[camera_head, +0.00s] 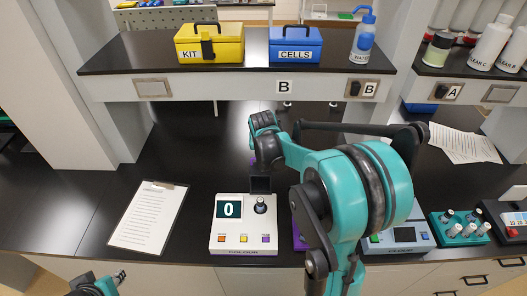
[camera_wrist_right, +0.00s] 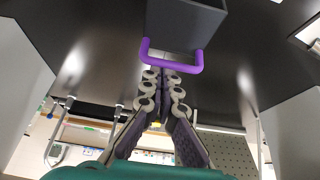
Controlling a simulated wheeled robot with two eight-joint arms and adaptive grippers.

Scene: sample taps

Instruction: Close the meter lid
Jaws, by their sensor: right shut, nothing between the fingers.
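The meter (camera_head: 228,233) is a white box with a screen reading 0, coloured buttons and a dark knob-like vial in its well. Its dark lid (camera_head: 261,185) stands raised behind the well, so it is open. The lid also shows at the top of the right wrist view (camera_wrist_right: 185,22), with a purple handle (camera_wrist_right: 172,63). My right gripper (camera_wrist_right: 165,72) is shut and empty, its fingertips close to the handle; contact cannot be judged. In the head view the wrist hides most of this gripper. Part of my left arm (camera_head: 97,286) shows at the bottom left; its fingers are not clear.
A clipboard (camera_head: 148,218) lies left of the meter. Another instrument (camera_head: 402,236), a teal vial rack (camera_head: 460,229) and a further device stand to the right. A shelf (camera_head: 230,81) behind carries a yellow kit box (camera_head: 209,45), a blue cells box (camera_head: 295,47) and a wash bottle (camera_head: 364,38).

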